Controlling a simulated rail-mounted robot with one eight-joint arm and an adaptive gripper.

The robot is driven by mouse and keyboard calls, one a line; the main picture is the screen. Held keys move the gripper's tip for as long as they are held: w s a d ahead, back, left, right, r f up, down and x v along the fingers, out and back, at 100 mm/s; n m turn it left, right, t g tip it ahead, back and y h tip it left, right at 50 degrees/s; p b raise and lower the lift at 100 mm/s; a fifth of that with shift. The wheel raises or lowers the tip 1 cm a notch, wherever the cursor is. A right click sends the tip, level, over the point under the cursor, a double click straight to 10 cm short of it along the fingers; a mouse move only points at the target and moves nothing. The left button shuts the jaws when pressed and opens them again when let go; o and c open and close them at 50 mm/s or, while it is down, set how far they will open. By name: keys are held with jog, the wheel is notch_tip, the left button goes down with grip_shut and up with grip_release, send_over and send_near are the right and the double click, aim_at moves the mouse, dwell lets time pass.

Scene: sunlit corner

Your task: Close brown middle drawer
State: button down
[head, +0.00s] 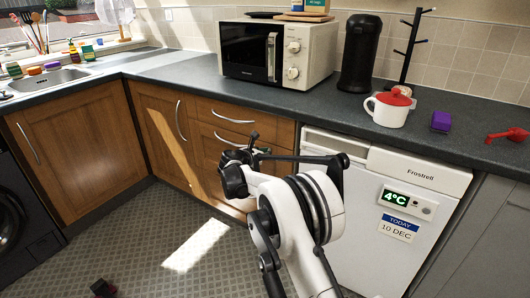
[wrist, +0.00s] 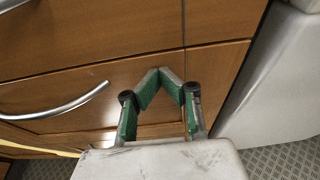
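The brown wooden drawer unit stands left of the white appliance. Its top drawer (head: 262,130) has a curved metal handle and looks flush. The middle drawer front (head: 205,143) is below it, partly hidden by my arm; I cannot tell how far it stands out. In the wrist view, a wooden drawer front (wrist: 95,88) with a curved metal handle (wrist: 62,105) fills the left and middle. My gripper (wrist: 160,72) has green fingers whose tips come together and appear shut, with nothing seen between them. The tips are in front of this drawer front, right of the handle; contact is unclear. In the head view, my gripper (head: 243,160) partly covers the drawers.
A white Frostrell appliance (head: 375,220) stands close on the right. The dark worktop (head: 210,88) above holds a microwave (head: 275,52), a black canister (head: 360,52) and a white mug (head: 388,110). Open patterned floor (head: 130,245) lies at front left.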

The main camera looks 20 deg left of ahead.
jog(key=a+f+p+v, duration=0.1)
jog(key=p+v, duration=0.1)
jog(key=v, duration=1.1)
jog(key=w+d+r+m+g+p, duration=0.15)
jog(key=d+r+m, duration=0.25)
jog(key=d+r, duration=0.4)
jog(key=w+d+r+m+g+p, duration=0.1)
jog(key=w+d+r+m, duration=0.15)
jog(key=d+r, duration=0.6)
jog(key=s+d+r+m+g+p, duration=0.1)
jog(key=s+d+r+m, duration=0.2)
jog(key=d, duration=0.5)
jog(key=s+d+r+m+g+p, duration=0.1)
jog(key=s+d+r+m, duration=0.15)
jog(key=d, duration=0.55)
jog(key=s+d+r+m+g+p, duration=0.1)
jog(key=s+d+r+m, duration=0.2)
jog(key=d, duration=0.5)
jog(key=s+d+r+m+g+p, duration=0.2)
jog(key=s+d+r+m, duration=0.2)
jog(key=s+d+m, duration=0.9)
jog(key=s+d+f+m+y+p, duration=0.1)
jog(key=s+d+m, duration=0.2)
jog(key=s, duration=0.6)
jog(key=s+d+f+m+p, duration=0.1)
jog(key=s+d+f+m, duration=0.1)
jog(key=s+d, duration=0.4)
jog(key=shift+s+d+m+y+p, duration=0.2)
jog(key=shift+s+m+y+p, duration=0.35)
jog(key=shift+s, duration=1.35)
